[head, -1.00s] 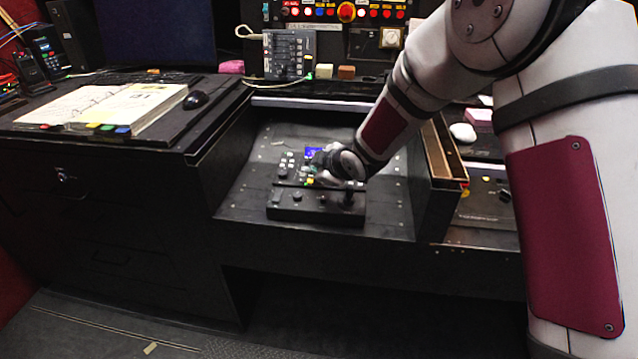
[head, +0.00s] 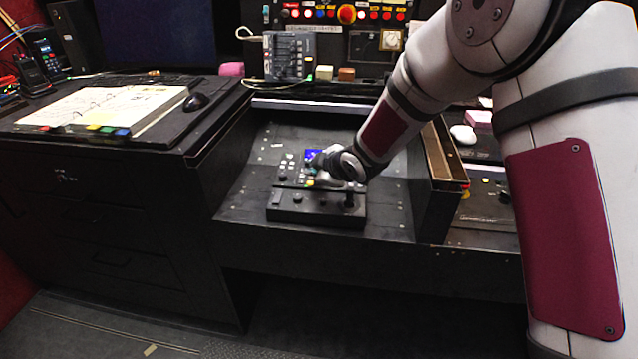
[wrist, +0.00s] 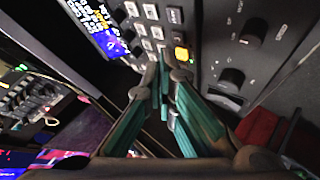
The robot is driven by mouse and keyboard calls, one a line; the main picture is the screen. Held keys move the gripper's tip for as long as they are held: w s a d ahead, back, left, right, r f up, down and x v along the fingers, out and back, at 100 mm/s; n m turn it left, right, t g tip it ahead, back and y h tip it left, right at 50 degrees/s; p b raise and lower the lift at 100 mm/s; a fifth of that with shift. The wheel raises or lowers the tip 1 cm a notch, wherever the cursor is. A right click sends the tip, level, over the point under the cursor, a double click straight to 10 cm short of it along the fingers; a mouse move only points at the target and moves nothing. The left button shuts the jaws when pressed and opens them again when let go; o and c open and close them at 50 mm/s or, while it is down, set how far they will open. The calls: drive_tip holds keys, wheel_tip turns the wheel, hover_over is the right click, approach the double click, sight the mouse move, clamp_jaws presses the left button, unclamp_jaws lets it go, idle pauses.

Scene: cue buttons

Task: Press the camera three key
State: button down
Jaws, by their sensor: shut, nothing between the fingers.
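The control panel (head: 290,209) sits in the recessed desk, with a small blue screen (head: 313,155) and rows of keys. In the wrist view its white keys (wrist: 141,28) stand in columns beside the lit screen (wrist: 96,24), with one key glowing yellow-orange (wrist: 181,53). The key labels are too small to read, so I cannot tell which is camera three. My gripper (wrist: 160,72) is shut and empty, its fingertips over the lower keys, just left of the glowing one. Whether they touch a key is unclear. In the head view my gripper (head: 316,166) partly covers the keypad.
Black knobs (wrist: 231,77) stand to the right of the keys in the wrist view. A wooden-edged box (head: 437,150) stands right of the recess. An open binder (head: 105,104) lies on the left desk.

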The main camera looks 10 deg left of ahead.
sight(317, 193)
drive_tip(key=shift+f, duration=0.1)
drive_tip(key=shift+w+f+b, duration=0.1)
drive_tip(key=shift+f+b, duration=0.2)
drive_tip(key=shift+b, duration=0.2)
drive_tip(key=shift+f+b, duration=0.35)
idle(0.6)
idle(0.4)
drive_tip(key=shift+r+p, duration=0.4)
drive_tip(key=shift+r, duration=0.35)
drive_tip(key=shift+r, duration=0.15)
drive_tip(key=r+p, duration=0.1)
drive_tip(key=r, duration=0.1)
drive_tip(key=s+r+p, duration=0.1)
drive_tip(key=r+p, duration=0.1)
drive_tip(key=shift+r, duration=0.35)
drive_tip(key=shift+d, duration=0.1)
